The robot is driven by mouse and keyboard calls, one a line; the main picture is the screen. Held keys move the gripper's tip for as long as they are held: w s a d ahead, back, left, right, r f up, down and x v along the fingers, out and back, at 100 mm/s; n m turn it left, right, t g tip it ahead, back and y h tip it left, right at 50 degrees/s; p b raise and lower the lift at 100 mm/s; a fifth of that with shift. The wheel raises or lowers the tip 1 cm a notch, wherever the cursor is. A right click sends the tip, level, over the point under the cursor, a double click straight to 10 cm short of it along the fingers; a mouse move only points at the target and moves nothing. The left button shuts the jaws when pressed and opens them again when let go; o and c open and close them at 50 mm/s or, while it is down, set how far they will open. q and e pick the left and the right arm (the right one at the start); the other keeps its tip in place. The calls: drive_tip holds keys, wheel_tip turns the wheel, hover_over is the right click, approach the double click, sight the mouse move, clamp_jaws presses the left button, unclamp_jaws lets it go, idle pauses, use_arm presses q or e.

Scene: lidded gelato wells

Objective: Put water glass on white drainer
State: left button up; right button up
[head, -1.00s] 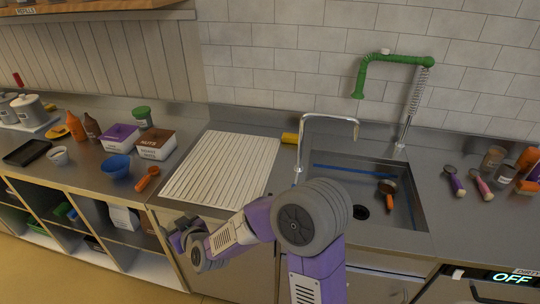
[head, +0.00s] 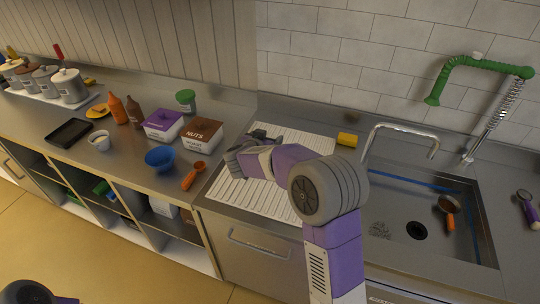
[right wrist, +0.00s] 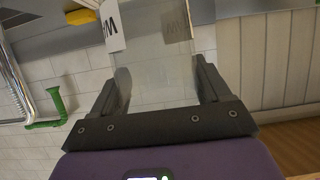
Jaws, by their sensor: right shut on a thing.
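My right gripper (right wrist: 158,95) is shut on the water glass (right wrist: 155,70), a clear glass with a white label showing a letter, held between the two dark fingers in the right wrist view. In the head view my right arm reaches over the white drainer (head: 295,140), a ribbed board left of the sink. There my right gripper (head: 250,143) is above the drainer's left part. The glass is hard to make out there, and I cannot tell whether it touches the drainer. At the bottom left of the head view a dark piece of my left arm shows; the left gripper itself does not.
The sink (head: 400,200) with its steel tap (head: 400,130) lies to the right. A nuts box (head: 203,133), a blue bowl (head: 160,159) and an orange scoop (head: 193,176) stand to the left. The drainer's right part looks clear.

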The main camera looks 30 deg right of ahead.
drive_tip(key=f, duration=0.1)
drive_tip(key=f+b, duration=0.1)
drive_tip(key=f, duration=0.2)
drive_tip(key=shift+s+b, duration=0.3)
drive_tip(key=shift+s, duration=0.05)
wheel_tip(320, 180, down, 5)
drive_tip(key=shift+r+b, duration=0.15)
drive_tip(key=shift+b, duration=0.7)
drive_tip(key=shift+w+f, duration=0.1)
drive_tip(key=shift+f, duration=0.2)
drive_tip(key=shift+f, duration=0.2)
drive_tip(key=o, duration=1.6)
drive_tip(key=shift+o, duration=0.2)
drive_tip(key=shift+r, duration=0.1)
